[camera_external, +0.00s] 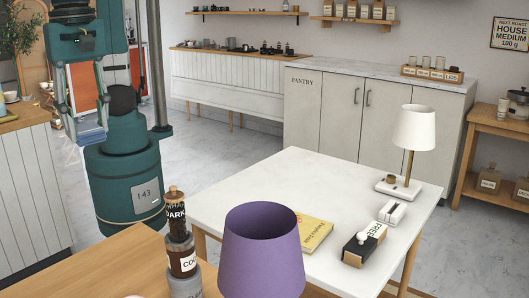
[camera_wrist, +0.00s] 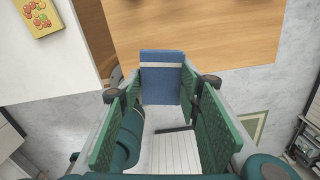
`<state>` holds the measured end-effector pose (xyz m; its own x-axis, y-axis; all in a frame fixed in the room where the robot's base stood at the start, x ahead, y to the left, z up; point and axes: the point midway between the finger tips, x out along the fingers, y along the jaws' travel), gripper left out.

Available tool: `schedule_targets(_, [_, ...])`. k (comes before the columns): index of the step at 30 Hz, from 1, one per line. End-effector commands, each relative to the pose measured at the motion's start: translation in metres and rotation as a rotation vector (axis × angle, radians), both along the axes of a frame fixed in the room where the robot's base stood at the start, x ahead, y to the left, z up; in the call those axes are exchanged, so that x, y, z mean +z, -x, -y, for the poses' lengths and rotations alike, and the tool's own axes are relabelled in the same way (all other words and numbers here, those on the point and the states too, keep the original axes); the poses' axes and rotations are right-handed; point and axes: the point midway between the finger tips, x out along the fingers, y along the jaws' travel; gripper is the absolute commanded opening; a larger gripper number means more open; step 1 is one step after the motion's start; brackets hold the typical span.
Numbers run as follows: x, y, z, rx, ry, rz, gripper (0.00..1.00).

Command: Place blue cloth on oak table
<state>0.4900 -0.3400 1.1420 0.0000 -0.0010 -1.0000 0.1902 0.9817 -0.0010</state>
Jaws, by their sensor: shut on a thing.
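The blue cloth (camera_wrist: 161,84), folded flat with a pale stripe near its far end, is between the green fingers of my gripper (camera_wrist: 166,92) in the wrist view. My gripper is shut on it. The oak table (camera_wrist: 205,28) has a bare warm-wood top beyond the cloth, at the top of the wrist view. The cloth's far end overlaps its near edge in the picture; I cannot tell the height between them. In the external view the oak table (camera_external: 95,268) fills the bottom left, and my gripper (camera_external: 88,125) hangs at the upper left, away from it.
A purple lampshade (camera_external: 262,250) and stacked jars (camera_external: 181,250) stand at the front of the external view. The white table (camera_external: 270,190) carries a yellow book (camera_external: 313,234), a white lamp (camera_external: 413,130) and small boxes. A panelled counter (camera_external: 30,190) is at the left.

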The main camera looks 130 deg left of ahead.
Motion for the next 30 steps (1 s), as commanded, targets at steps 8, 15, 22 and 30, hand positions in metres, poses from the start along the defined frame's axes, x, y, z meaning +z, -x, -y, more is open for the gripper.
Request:
schedule_targets(8, [-0.039,-0.001,0.000,0.001,0.000,0.000,0.24])
schedule_targets(15, [-0.087,-0.001,0.000,0.003,0.000,0.000,0.24])
schedule_targets(22, [-0.141,-0.001,0.000,0.003,0.000,0.000,0.24])
schedule_targets(30, [-0.202,-0.001,0.000,0.003,0.000,0.000,0.24])
